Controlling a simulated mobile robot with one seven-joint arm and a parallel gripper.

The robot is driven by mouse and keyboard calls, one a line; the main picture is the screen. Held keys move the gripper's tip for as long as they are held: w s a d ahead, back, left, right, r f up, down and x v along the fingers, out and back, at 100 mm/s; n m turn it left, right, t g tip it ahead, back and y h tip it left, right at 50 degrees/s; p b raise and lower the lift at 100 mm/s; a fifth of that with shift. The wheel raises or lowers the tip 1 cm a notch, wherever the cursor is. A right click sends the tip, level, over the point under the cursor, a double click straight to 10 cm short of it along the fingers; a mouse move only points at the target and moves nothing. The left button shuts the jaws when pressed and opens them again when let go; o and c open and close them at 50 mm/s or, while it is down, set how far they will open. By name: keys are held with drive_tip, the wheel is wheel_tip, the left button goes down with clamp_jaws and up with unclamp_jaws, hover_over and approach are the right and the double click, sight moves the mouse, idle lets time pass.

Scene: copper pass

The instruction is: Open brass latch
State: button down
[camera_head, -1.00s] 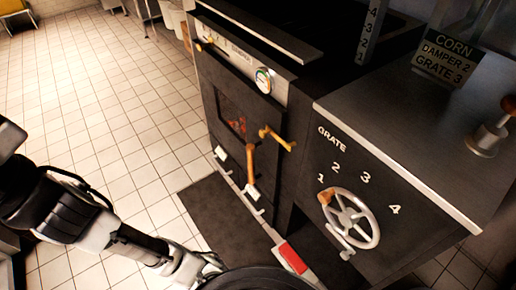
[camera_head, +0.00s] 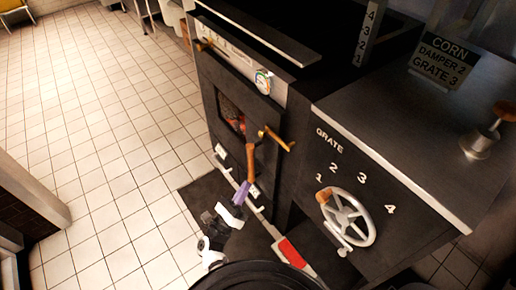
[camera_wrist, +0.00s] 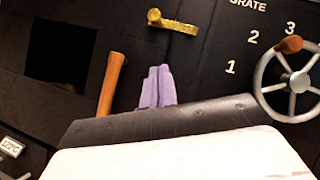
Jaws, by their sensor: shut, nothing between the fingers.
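The brass latch (camera_head: 276,138) is a golden lever on the front of the dark stove, at the right edge of its fire door. In the wrist view the brass latch (camera_wrist: 174,22) lies near the top centre, above and apart from my fingers. My gripper (camera_head: 243,190) has purple fingers, shut and empty, low in front of the door. In the wrist view my gripper (camera_wrist: 158,86) points up the stove face. A wooden handle (camera_head: 250,160) hangs below the latch; in the wrist view it is left of my fingers.
A spoked grate wheel (camera_head: 347,217) with a wooden knob is to the right, beside numbers 1 to 4. A dial gauge (camera_head: 262,81) sits above the door. A red pedal (camera_head: 291,252) is low in front. The tiled floor (camera_head: 105,140) at left is clear.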

drive_tip(key=shift+w+r, duration=0.1)
drive_tip(key=a+r+p+x, duration=0.2)
drive_tip(key=p+x, duration=0.4)
drive_tip(key=x, duration=0.6)
drive_tip(key=shift+w+d+r, duration=0.2)
drive_tip(key=shift+w+d, duration=0.05)
drive_tip(key=shift+w+f+b, duration=0.15)
drive_tip(key=shift+b, duration=0.5)
drive_tip(key=shift+m+g+h+b, duration=0.3)
drive_tip(key=shift+b, duration=0.1)
